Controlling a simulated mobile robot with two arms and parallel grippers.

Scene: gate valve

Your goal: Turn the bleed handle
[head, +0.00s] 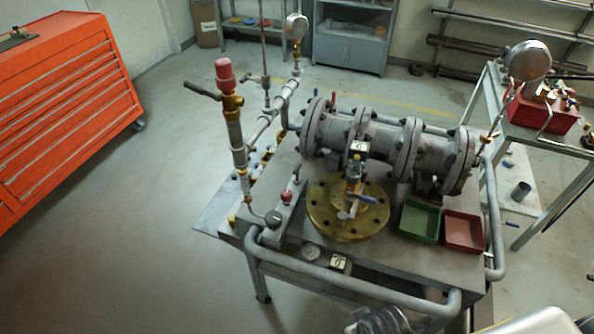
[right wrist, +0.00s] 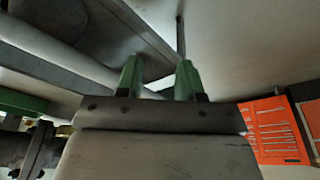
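The frames do not make clear which handle is the bleed handle. One candidate is a dark lever handle (head: 203,90) beside a red-capped valve (head: 224,72) on the upright pipe at the left of the bench. Another is a blue handle (head: 363,197) above the brass flange (head: 348,222). My right gripper (right wrist: 160,66) shows in the right wrist view with its two green fingers apart and nothing seen between them. It is not seen touching any handle. My left gripper is not in view.
The metal bench (head: 310,262) carries a flanged pipe assembly (head: 385,140), a green tray (head: 420,222) and a red tray (head: 463,232). A grey tube rail (head: 350,285) runs along its front. An orange tool cabinet (head: 60,110) stands left, with clear floor between.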

